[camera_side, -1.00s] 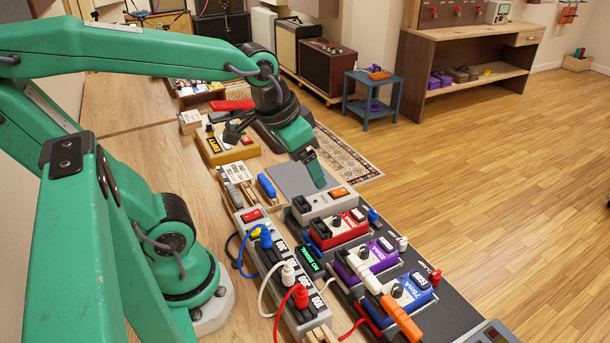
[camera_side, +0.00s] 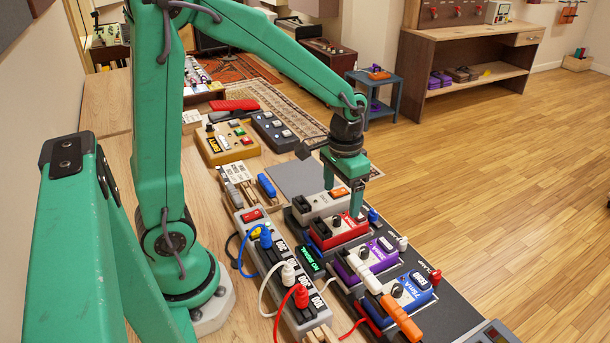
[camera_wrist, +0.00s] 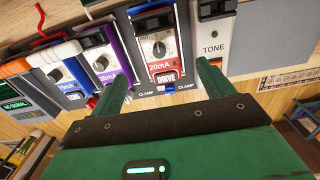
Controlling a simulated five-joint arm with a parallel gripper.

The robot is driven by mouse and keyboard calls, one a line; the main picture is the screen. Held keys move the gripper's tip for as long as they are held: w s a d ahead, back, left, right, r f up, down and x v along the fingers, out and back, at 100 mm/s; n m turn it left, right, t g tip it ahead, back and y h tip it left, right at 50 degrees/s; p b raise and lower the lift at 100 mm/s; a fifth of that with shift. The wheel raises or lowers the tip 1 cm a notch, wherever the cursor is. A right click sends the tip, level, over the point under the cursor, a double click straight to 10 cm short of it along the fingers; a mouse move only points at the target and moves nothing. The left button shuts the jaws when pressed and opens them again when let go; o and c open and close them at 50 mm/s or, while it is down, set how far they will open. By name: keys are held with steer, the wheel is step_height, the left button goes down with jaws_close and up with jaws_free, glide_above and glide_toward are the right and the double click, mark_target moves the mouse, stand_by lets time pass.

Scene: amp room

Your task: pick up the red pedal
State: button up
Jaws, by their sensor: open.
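The red pedal (camera_side: 338,234) sits on the dark pedalboard between a grey pedal and a purple pedal. In the wrist view the red pedal (camera_wrist: 153,72) shows a white face, a dial and the words "20mA" and "DRIVE". The word "CLAMP" shows on both sides below its near edge. My gripper (camera_side: 343,197) points down above the red pedal's far edge, beside the grey pedal. In the wrist view my gripper (camera_wrist: 162,70) is open and empty, with one finger on each side of the red pedal. Whether the fingers touch anything is unclear.
The grey "TONE" pedal (camera_side: 311,209) and the purple pedal (camera_side: 376,262) stand close on either side. A power strip (camera_side: 262,249) with cables lies left. A bare grey pad (camera_side: 292,178) lies behind.

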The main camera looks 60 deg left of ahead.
mark_target(340, 218)
steer(key=shift+w+f, duration=0.1)
steer(key=shift+f, duration=0.1)
steer(key=shift+f, duration=1.25)
steer(key=shift+f, duration=2.6)
steer(key=c, duration=1.4)
steer(key=shift+o, duration=0.2)
steer(key=shift+r, duration=0.15)
